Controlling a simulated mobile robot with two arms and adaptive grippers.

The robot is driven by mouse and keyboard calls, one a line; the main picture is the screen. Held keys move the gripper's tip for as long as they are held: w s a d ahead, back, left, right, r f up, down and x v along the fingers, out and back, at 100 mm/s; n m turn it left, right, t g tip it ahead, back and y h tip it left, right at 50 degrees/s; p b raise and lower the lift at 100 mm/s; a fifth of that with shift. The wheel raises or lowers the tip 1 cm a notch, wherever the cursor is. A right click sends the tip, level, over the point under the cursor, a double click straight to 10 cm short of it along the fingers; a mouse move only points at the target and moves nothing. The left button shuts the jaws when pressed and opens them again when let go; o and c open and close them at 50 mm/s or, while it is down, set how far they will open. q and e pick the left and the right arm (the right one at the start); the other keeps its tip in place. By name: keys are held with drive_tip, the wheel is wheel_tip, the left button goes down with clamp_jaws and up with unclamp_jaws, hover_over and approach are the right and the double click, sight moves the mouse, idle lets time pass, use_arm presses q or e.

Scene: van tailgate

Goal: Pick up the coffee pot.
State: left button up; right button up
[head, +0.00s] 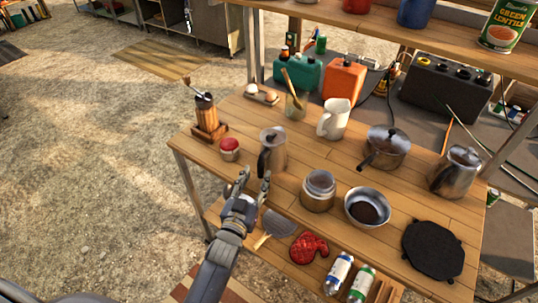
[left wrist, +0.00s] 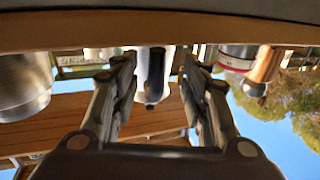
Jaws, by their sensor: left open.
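The coffee pot (head: 274,153), a steel pot with a lid and a dark handle, stands upright near the table's left front edge. My left gripper (head: 252,183) is open just in front of it, fingers pointing toward the handle. In the left wrist view, which looks upside down, the dark handle (left wrist: 153,72) shows between the two open fingers (left wrist: 153,85). No contact is visible. A second lidded metal pot (head: 455,172) stands at the table's right end. My right gripper is not in view.
A red-topped jar (head: 229,148) and a wooden grinder (head: 207,115) stand left of the pot. A metal canister (head: 318,190) and steel bowl (head: 367,207) stand to its right, a white jug (head: 334,119) behind. A lower shelf holds a red mitt (head: 308,248).

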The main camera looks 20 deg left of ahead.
sight(259, 172)
use_arm(q)
drive_tip(key=w, duration=0.3)
drive_tip(key=shift+w+d, duration=0.25)
drive_tip(key=shift+w, duration=0.15)
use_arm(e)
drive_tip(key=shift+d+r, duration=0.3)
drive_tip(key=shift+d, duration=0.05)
use_arm(q)
clamp_jaws()
drive_tip(key=shift+r, duration=0.15)
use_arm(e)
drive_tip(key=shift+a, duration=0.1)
use_arm(q)
drive_tip(key=shift+r, duration=0.1)
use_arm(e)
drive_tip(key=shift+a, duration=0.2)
